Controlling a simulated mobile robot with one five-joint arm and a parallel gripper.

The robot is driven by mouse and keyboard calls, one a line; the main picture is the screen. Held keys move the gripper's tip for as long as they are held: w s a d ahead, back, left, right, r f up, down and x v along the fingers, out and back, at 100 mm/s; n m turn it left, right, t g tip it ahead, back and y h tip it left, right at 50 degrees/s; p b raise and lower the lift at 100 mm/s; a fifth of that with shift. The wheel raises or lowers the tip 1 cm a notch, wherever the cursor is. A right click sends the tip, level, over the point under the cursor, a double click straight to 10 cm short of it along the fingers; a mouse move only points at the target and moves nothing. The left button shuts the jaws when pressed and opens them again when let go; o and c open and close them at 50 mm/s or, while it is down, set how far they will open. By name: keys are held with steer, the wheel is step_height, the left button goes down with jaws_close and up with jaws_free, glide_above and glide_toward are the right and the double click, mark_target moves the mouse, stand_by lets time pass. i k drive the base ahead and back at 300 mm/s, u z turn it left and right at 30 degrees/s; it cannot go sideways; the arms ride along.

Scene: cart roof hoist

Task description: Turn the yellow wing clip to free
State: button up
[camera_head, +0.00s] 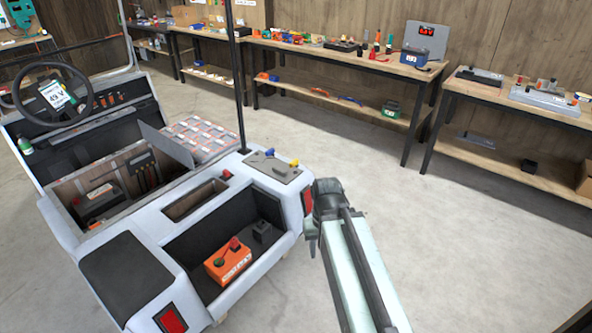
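The cart (212,238) stands at the left with its rear corner towards me. A small yellow piece (294,163), which looks like the yellow wing clip, sits on the grey plate (275,170) on the cart's rear deck. A blue piece (270,152) sits beside it to the left. The yellow piece is too small to tell its turn. My arm reaches up from the lower right. My gripper (312,238) hangs at its end, beside the cart's red rear light, lower than the yellow piece and apart from it. Its fingers are too small and dark to read.
An orange battery box (229,262) lies in the cart's open rear bay. A thin dark post (238,75) rises from the deck just left of the blue piece. Workbenches with tools (340,60) line the back wall. The floor right of the cart is clear.

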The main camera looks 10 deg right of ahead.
mark_target(294, 163)
steer(key=u, duration=0.2)
steer(key=i, duration=1.15)
steer(key=u, duration=0.55)
steer(key=i, duration=0.6)
steer(key=u, duration=0.15)
steer(key=k, duration=0.8)
steer(key=u, duration=0.2)
steer(key=i, duration=0.85)
steer(key=z, duration=0.1)
